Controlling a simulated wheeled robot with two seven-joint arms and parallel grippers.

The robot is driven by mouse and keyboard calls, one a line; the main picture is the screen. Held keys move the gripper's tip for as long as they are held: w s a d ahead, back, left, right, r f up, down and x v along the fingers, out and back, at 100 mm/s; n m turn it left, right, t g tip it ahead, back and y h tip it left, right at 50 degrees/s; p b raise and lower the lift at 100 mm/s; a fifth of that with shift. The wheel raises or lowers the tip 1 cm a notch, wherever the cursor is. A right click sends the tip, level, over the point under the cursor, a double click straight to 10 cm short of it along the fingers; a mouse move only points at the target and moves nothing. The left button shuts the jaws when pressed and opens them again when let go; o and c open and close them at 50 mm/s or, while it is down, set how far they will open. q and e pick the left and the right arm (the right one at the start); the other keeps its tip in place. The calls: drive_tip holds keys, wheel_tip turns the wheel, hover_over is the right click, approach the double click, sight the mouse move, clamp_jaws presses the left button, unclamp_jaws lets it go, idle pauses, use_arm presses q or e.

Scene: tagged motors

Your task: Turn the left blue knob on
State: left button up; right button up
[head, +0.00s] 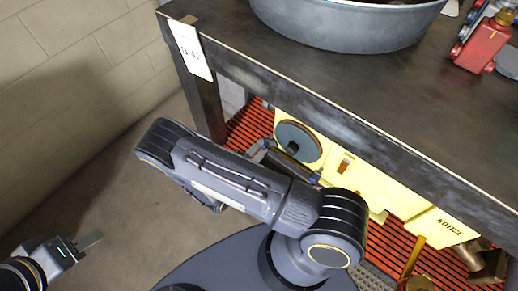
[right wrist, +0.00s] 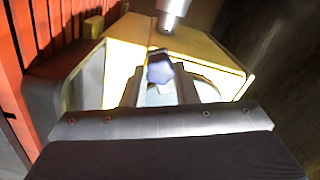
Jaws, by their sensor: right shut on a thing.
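A yellow unit (head: 355,180) sits under the metal workbench. A round blue-grey disc (head: 296,132) with a dark stub at its middle is on its left part. My right gripper (head: 289,164) reaches in under the bench edge, right in front of this disc. In the right wrist view, the fingers of my right gripper (right wrist: 158,92) are shut on a small blue-grey knob (right wrist: 158,68) on the yellow housing (right wrist: 122,68). The knob's turn position is not clear. My left gripper (head: 88,241) is low at the far left, away from the unit; its finger gap is unclear.
The workbench (head: 340,112) overhangs the yellow unit, with a tag on its corner. A grey tub (head: 350,30) and a red object (head: 482,45) stand on top. Red slats (head: 240,128) lie behind the unit. A metal rod (right wrist: 172,12) shows above the knob. The left floor is clear.

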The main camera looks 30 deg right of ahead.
drive_tip(key=o, duration=1)
drive_tip(key=v, duration=0.8)
drive_tip(key=shift+p, duration=0.4)
